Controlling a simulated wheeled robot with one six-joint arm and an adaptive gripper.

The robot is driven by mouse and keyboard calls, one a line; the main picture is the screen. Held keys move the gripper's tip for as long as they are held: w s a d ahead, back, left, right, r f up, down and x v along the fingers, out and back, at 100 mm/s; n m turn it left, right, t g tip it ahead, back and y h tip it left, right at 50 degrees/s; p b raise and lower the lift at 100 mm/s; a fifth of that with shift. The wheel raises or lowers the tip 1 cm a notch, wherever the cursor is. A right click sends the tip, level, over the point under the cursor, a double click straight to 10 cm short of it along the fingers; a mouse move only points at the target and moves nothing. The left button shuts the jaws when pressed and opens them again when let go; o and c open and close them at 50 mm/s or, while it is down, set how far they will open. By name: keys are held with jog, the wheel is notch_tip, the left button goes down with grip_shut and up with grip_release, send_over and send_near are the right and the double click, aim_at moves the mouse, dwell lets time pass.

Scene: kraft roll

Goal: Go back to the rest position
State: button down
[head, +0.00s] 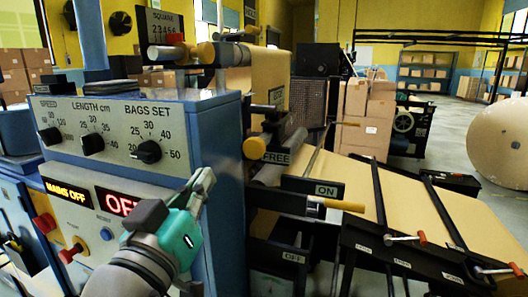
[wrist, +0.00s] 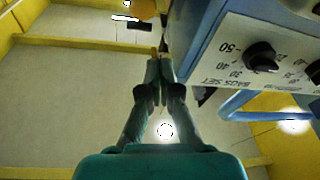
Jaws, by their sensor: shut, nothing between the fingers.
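My gripper (head: 206,176) is in the lower middle of the head view, in front of the blue machine's control panel (head: 70,130). Its fingers point up and to the right, close to the panel's right edge; I cannot tell whether they touch it. In the wrist view my gripper (wrist: 160,70) has its fingertips together with nothing between them. The BAGS SET knob (wrist: 261,56) is to its right there, and a yellow-orange knob (wrist: 143,8) lies beyond the tips.
The panel carries SPEED, LENGTH and BAGS SET dials, a lit MAINS OFF display (head: 66,190) and a red button (head: 71,252). A large paper roll (head: 500,140) stands at far right.

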jog(key=d+f+n+g+y, duration=0.1)
jog(key=d+f+n+y, duration=0.3)
jog(key=f, duration=1.1)
jog(key=d+f+n+y, duration=0.3)
jog(key=d+f, duration=0.3)
jog(key=f, duration=1)
jog(key=s+d+f+g, duration=0.2)
jog(key=s+d+f, duration=0.7)
jog(key=s+f, duration=0.25)
jog(key=s+d+f+m+g+h, duration=0.1)
jog(key=s+d+m, duration=0.2)
jog(key=s, duration=0.9)
jog(key=s+d+f+m+g+h, duration=0.1)
jog(key=s+d+m, duration=0.3)
jog(key=s, duration=0.8)
jog(key=shift+s+d+f, duration=0.3)
jog(key=shift+s+d, duration=0.05)
jog(key=shift+d, duration=0.45)
